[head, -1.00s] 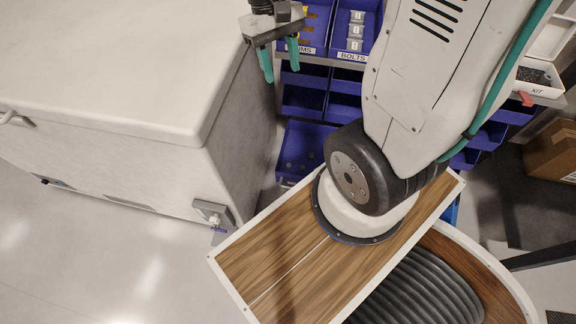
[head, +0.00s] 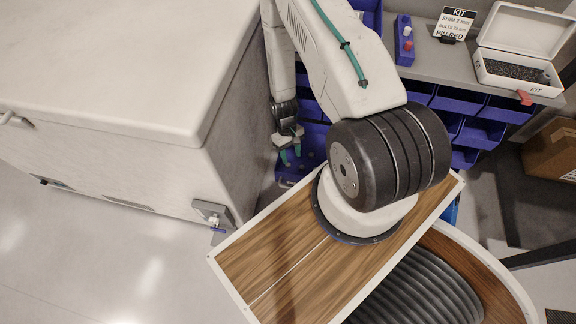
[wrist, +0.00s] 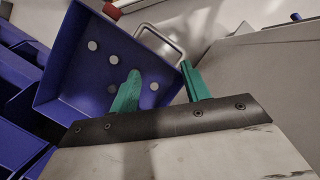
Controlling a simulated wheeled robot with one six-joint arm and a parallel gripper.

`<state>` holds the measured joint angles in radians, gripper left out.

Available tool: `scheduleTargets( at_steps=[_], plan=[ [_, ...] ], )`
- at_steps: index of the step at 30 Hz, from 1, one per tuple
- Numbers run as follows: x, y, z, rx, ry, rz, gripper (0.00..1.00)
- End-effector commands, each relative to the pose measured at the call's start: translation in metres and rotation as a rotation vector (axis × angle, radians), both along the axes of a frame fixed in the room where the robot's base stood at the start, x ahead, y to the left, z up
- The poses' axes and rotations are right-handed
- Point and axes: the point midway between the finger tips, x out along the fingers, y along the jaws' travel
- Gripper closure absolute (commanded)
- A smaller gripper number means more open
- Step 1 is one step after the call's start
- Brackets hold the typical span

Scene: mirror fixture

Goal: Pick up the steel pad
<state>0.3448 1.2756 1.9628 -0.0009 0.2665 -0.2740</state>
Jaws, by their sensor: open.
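Several small round grey discs, which look like steel pads, lie apart on the floor of an open blue bin; one disc (wrist: 92,45) shows clearly in the wrist view. The blue bin (wrist: 60,85) also shows in the head view (head: 290,174), low beside the white chest. My gripper (head: 291,160) is open and points down at the bin. In the wrist view, the left finger of my gripper (wrist: 161,72) overlaps the bin floor close to the discs, and the right finger overlaps the bin's rim. Nothing is between the fingers. Their height above the discs is hard to tell.
The white chest (head: 110,60) stands close on the left of my gripper. A metal loop handle (wrist: 160,38) is at the bin's edge. More blue bins (head: 480,132) sit under a grey shelf with an open kit box (head: 515,70). The floor at lower left is clear.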

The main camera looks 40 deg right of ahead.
Motion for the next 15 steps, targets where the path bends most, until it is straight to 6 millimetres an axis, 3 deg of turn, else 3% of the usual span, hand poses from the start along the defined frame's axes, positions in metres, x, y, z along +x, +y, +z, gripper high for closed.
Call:
scheduleTargets(
  at_steps=[1,3,6,10,15],
  plan=[
    [-0.006,-0.001,-0.029,-0.002,-0.026,0.01,0.53],
    [-0.004,-0.004,-0.06,-0.016,-0.089,0.034,0.53],
    [0.018,-0.014,-0.09,-0.054,-0.218,0.08,0.53],
    [0.045,-0.024,-0.096,-0.09,-0.326,0.126,0.53],
    [0.051,-0.026,-0.11,-0.099,-0.352,0.144,0.53]
  ],
)
